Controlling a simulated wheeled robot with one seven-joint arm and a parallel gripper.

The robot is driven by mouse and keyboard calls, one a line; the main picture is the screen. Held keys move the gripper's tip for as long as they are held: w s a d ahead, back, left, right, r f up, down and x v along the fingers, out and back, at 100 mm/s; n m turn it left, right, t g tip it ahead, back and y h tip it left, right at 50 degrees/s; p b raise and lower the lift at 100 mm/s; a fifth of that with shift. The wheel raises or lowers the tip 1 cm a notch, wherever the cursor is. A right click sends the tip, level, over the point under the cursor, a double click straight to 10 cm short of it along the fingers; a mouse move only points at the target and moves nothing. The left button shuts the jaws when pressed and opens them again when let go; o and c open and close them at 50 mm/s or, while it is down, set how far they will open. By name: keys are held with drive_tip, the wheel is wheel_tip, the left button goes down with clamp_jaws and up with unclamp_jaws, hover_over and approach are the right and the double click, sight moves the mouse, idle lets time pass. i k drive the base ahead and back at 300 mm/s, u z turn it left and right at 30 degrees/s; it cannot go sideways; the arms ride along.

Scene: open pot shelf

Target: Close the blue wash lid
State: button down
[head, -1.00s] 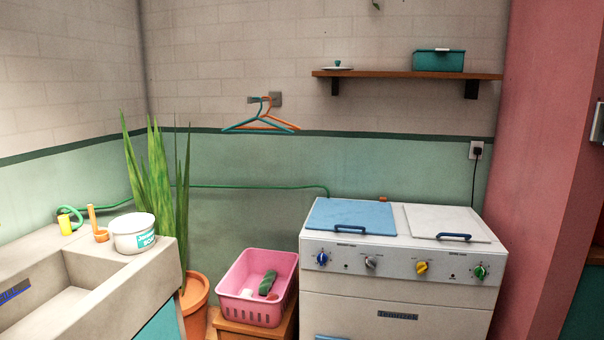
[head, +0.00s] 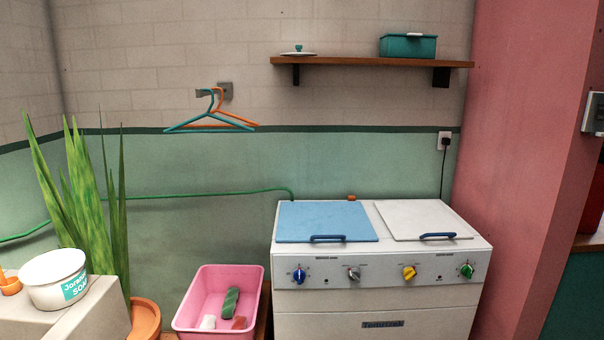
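The blue wash lid (head: 325,221) lies on the left half of the top of the white washing machine (head: 375,312). It looks flat, level with the top, with a dark blue handle (head: 328,238) along its front edge. A white lid (head: 422,219) with a similar blue handle lies flat on the right half. My gripper is not in view.
A pink basket (head: 218,302) with several small items stands left of the machine. A potted plant (head: 78,195) and a sink with a white soap tub (head: 55,280) are at the left. A shelf (head: 370,63) and hangers (head: 212,115) are on the wall above.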

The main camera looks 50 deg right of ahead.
sight(297, 221)
drive_tip(key=z, duration=0.5)
drive_tip(key=i, duration=0.85)
drive_tip(key=z, duration=0.7)
